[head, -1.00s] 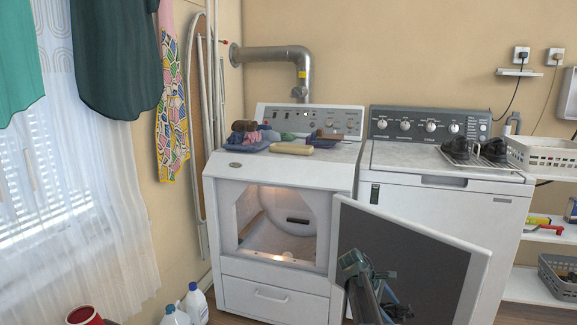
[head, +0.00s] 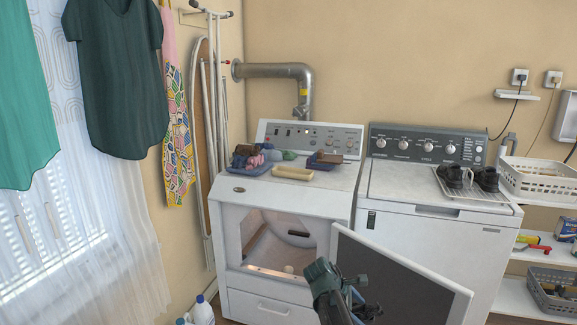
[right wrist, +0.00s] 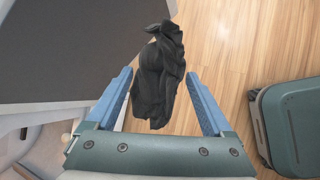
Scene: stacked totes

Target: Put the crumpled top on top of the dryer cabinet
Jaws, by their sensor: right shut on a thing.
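The crumpled top is a dark, near-black bundle of cloth (right wrist: 158,80) between the blue fingers of my right gripper (right wrist: 160,92) in the right wrist view. The gripper is shut on it, and part of the cloth sticks out past the fingertips. In the head view my right gripper (head: 350,292) is low in front of the dryer, beside its open door, with the dark cloth (head: 372,311) at its right. The white dryer cabinet (head: 228,190) stands left of centre, its top higher than the gripper. My left gripper is not in view.
On the dryer top are a blue tray with rolled cloths (head: 251,170), a second small tray (head: 322,166) and a pale bar (head: 293,173). The top's front strip and right side look clear. The open door (head: 400,275) juts out. A washer (head: 430,190) stands right.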

